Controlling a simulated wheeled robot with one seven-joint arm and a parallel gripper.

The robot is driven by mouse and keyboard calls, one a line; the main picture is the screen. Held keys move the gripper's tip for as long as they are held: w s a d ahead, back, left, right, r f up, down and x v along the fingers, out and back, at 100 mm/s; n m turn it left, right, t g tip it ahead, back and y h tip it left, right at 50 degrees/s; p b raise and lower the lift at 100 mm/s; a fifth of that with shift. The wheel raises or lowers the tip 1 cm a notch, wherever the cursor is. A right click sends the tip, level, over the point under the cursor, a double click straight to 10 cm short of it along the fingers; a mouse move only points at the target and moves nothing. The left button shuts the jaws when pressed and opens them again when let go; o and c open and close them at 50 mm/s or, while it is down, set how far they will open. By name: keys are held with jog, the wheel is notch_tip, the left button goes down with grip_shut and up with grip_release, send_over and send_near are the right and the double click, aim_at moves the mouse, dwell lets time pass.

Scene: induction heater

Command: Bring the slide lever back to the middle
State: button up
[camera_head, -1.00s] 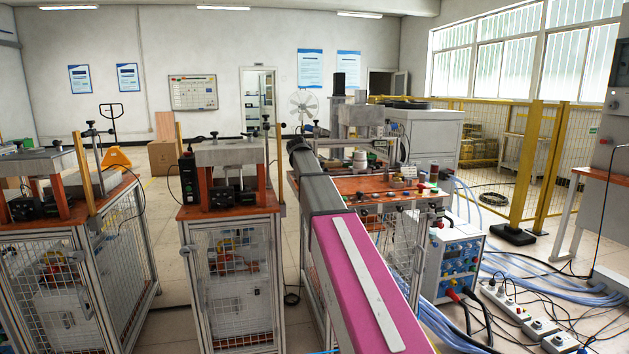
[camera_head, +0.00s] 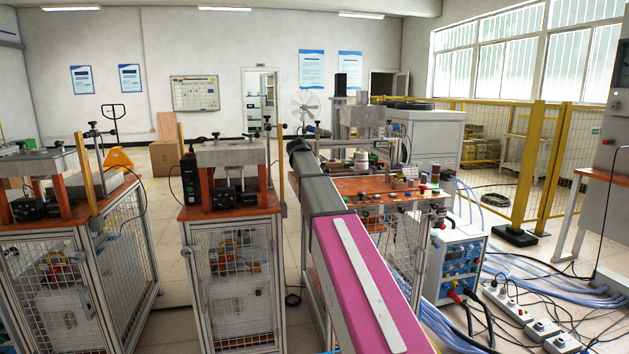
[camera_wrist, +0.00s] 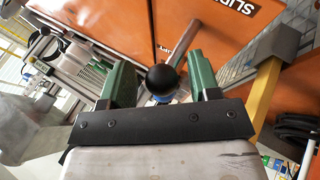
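In the wrist view a round black knob (camera_wrist: 162,79) sits between the two green fingers of my gripper (camera_wrist: 160,66). A grey-brown rod (camera_wrist: 182,44) runs from behind the knob up and to the right, in front of an orange panel; I take knob and rod for the slide lever. My gripper is open, with a gap between the knob and each finger. A small blue part (camera_wrist: 162,98) shows just below the knob. In the head view my arm hides the lever and gripper, so the lever's place along its travel cannot be told.
A yellow post (camera_wrist: 264,92) stands close to the right finger. In the head view, an orange-topped bench (camera_head: 375,184) with buttons stands beside my arm.

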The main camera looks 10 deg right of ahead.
jog(key=v, duration=1)
jog(key=shift+a+r, duration=0.15)
jog(key=shift+r, duration=0.15)
jog(key=shift+s, duration=0.1)
jog(key=s+a+f+g+y, duration=0.1)
jog(key=s+f, duration=0.3)
jog(key=f, duration=0.5)
jog(key=s+f+y, duration=0.1)
jog(key=s+f, duration=0.4)
jog(key=f, duration=0.5)
jog(key=s+a+f+g+y, duration=0.1)
jog(key=s+f, duration=0.3)
jog(key=f, duration=0.5)
jog(key=s+a+f+m+g+y, duration=0.2)
jog(key=s+f+m, duration=0.1)
jog(key=s+f, duration=1.7)
jog(key=shift+s+g+y, duration=0.3)
jog(key=shift+s+g, duration=0.1)
jog(key=shift+s, duration=0.6)
jog(key=shift+a, duration=0.1)
